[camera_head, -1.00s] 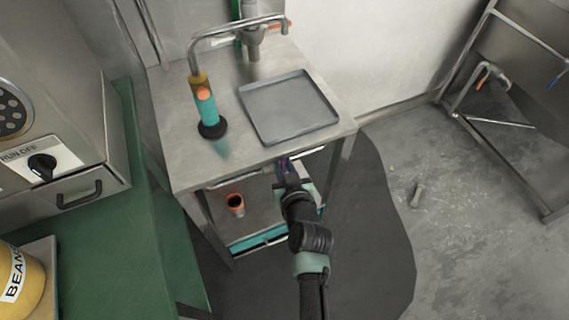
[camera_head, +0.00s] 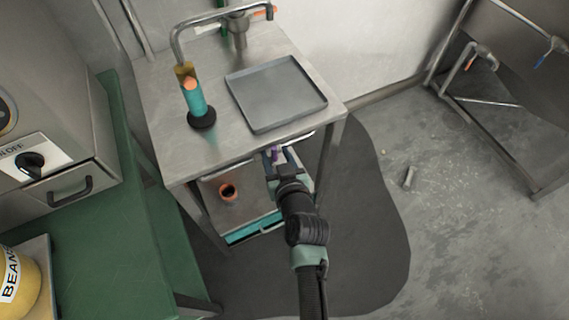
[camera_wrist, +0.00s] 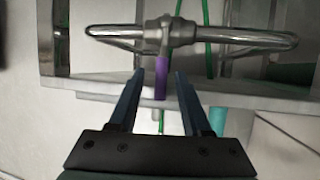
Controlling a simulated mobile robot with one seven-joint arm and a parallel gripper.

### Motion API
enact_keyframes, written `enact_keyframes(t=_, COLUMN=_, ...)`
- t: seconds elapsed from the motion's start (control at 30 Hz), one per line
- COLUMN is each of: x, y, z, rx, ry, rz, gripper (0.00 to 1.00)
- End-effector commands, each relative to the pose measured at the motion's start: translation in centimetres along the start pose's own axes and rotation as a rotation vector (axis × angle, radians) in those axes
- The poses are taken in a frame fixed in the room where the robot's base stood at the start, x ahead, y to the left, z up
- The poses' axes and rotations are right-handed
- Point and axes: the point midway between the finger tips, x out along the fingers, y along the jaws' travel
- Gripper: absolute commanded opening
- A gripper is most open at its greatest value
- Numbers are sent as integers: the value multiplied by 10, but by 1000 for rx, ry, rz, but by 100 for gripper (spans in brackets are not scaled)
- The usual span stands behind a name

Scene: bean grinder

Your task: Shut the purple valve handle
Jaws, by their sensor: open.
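The purple valve handle (camera_wrist: 161,80) hangs down from a grey metal valve body (camera_wrist: 172,36) on a horizontal pipe in the wrist view. My gripper (camera_wrist: 168,75) is open, with the purple handle between its two dark fingers, nearer the left one. No clear contact with either finger shows. In the head view my gripper (camera_head: 275,152) is under the front edge of the metal table, and a small bit of the purple handle (camera_head: 274,154) shows between the fingers. The valve body is hidden there by the tabletop.
The metal table (camera_head: 165,110) carries a grey tray (camera_head: 275,93) and a teal cylinder (camera_head: 195,98) under a bent pipe. A green bench (camera_head: 110,240) is at left. Floor at right is mostly clear.

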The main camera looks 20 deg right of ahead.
Motion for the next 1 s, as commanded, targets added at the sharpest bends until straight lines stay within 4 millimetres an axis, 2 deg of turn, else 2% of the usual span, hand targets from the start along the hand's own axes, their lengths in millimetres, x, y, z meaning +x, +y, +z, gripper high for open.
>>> enact_keyframes(t=0.3, x=-66, y=0, z=0, rx=0, ry=-3, rz=0, gripper=48)
enact_keyframes(t=0.5, x=-97, y=0, z=0, rx=0, ry=-2, rz=1, gripper=48)
enact_keyframes(t=0.7, x=-112, y=0, z=0, rx=0, ry=-1, rz=1, gripper=48)
enact_keyframes(t=1.0, x=-114, y=0, z=0, rx=1, ry=0, rz=1, gripper=48)
